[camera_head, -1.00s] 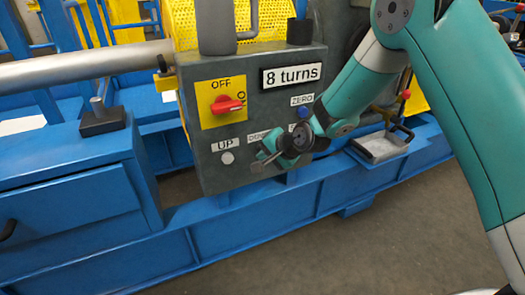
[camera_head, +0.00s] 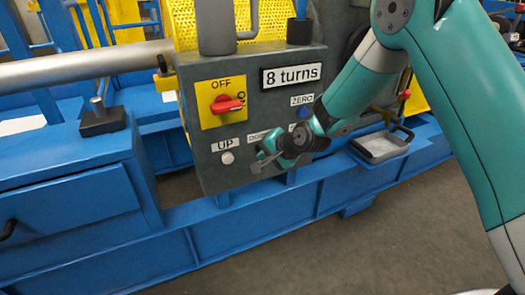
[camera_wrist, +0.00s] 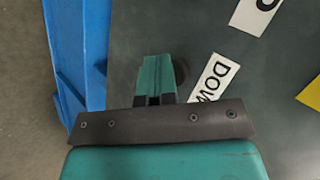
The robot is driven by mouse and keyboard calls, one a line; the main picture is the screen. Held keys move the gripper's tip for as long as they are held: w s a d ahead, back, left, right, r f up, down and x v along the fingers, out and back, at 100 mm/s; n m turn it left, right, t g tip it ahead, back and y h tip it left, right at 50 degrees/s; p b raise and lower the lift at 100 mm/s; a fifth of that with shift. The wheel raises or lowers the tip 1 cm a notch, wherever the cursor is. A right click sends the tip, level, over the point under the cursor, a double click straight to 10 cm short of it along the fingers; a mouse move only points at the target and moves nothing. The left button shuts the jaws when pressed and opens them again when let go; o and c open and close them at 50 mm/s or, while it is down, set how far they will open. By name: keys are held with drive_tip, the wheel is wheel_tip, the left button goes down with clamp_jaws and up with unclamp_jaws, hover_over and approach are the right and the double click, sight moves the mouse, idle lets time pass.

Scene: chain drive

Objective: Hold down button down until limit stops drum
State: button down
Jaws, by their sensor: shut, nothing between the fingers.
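The grey control panel (camera_head: 220,180) carries a display (camera_head: 291,74) reading "8 turns". The UP button (camera_head: 227,158) is pale and uncovered, under its label. In the wrist view the closed fingers (camera_wrist: 157,78) reach a dark round shape (camera_wrist: 180,70), probably the down button, mostly hidden. I cannot tell whether they touch or press it. The drum cannot be made out.
A red rotary switch (camera_head: 226,104) on a yellow OFF plate and a blue ZERO button (camera_head: 303,113) are on the panel. A grey tray (camera_head: 380,146) sits on the blue frame (camera_head: 250,222) to the right. Open floor lies in front.

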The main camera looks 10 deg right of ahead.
idle(0.7)
drive_tip(key=shift+s+d, duration=0.25)
drive_tip(key=shift+s, duration=0.65)
drive_tip(key=shift+s+d, duration=0.2)
drive_tip(key=shift+s, duration=0.6)
drive_tip(key=shift+s+d, duration=0.25)
drive_tip(key=shift+s, duration=0.6)
drive_tip(key=shift+s+d, duration=0.2)
drive_tip(key=shift+s, duration=0.6)
